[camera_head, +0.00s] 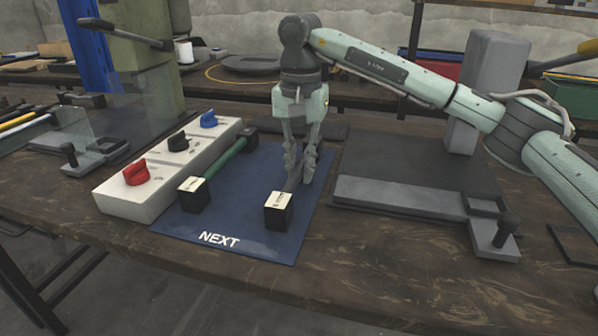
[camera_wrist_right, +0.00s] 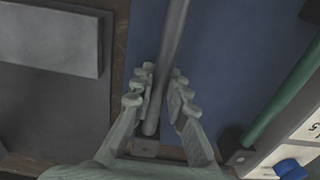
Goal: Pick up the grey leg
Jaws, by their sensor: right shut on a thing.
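The grey leg (camera_head: 293,185) is a thin grey rod with a black, white-topped block (camera_head: 278,211) at its near end. It lies over the right part of the blue mat (camera_head: 240,222) marked NEXT. My right gripper (camera_head: 303,174) reaches down from above and is shut on the rod. In the right wrist view the grey leg (camera_wrist_right: 171,45) runs between the fingers of the right gripper (camera_wrist_right: 162,103). I cannot tell whether the leg is clear of the mat. My left gripper is not in view.
A green leg (camera_head: 228,158) lies on the mat to the left, beside a white box (camera_head: 150,186) with red, black and blue knobs. A dark fixture plate (camera_head: 415,165) with a grey bar and handle stands at the right. A press stands at the far left.

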